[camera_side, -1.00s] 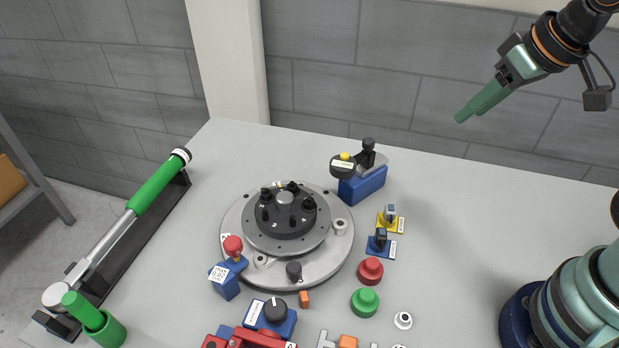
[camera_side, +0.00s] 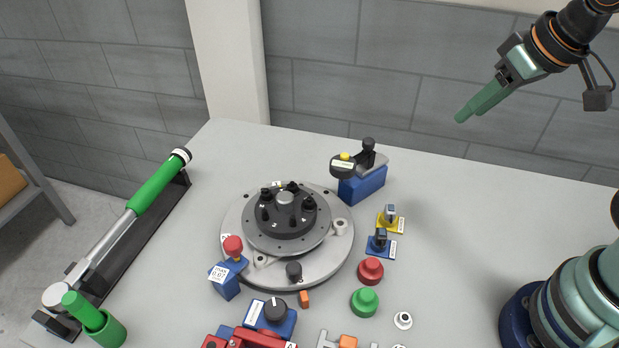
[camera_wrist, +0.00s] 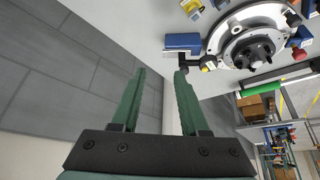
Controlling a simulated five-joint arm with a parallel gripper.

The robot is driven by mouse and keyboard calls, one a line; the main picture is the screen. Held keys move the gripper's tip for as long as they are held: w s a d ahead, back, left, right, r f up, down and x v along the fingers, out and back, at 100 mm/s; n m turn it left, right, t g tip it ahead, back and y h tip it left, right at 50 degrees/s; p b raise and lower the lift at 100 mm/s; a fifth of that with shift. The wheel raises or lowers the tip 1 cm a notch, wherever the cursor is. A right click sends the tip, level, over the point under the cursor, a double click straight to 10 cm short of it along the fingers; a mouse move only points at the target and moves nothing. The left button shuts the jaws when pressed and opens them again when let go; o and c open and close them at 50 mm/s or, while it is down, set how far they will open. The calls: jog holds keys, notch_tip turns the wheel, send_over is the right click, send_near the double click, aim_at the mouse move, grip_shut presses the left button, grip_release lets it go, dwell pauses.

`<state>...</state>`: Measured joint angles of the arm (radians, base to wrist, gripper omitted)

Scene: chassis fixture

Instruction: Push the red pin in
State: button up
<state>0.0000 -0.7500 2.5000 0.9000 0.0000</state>
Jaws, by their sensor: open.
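The red pin (camera_side: 233,245) has a rounded red head and stands upright in a blue block (camera_side: 228,280) with a white label, at the left front edge of the round grey fixture. In the wrist view a red head, apparently the same pin (camera_wrist: 300,54), shows near the right edge. My gripper (camera_side: 464,115) is up in the air at the upper right, far from the pin and touching nothing. In the wrist view its two green fingers (camera_wrist: 160,72) are apart with nothing between them.
The round fixture (camera_side: 340,262) carries black posts. A blue block with a black lever (camera_side: 365,185) stands behind it. Red (camera_side: 370,270) and green (camera_side: 365,301) buttons are to its right. A green-handled tool (camera_side: 155,190) lies left in a black rack. The table's right side is mostly clear.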

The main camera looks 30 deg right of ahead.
jog(key=shift+o, duration=0.3)
jog(key=o, duration=0.3)
jog(key=w+a+r+n+g+y, duration=0.1)
jog(key=w+a+r+n, duration=0.1)
jog(key=w+a+n, duration=0.15)
jog(key=w+a+r+n+g, duration=0.1)
jog(key=w+a+r+n, duration=0.15)
jog(key=a, duration=0.25)
jog(key=n+g+h, duration=0.1)
jog(key=n+g, duration=0.3)
jog(key=n, duration=0.8)
send_over(232, 242)
notch_tip(232, 242, down, 9)
notch_tip(232, 242, down, 12)
jog(key=shift+r, duration=0.1)
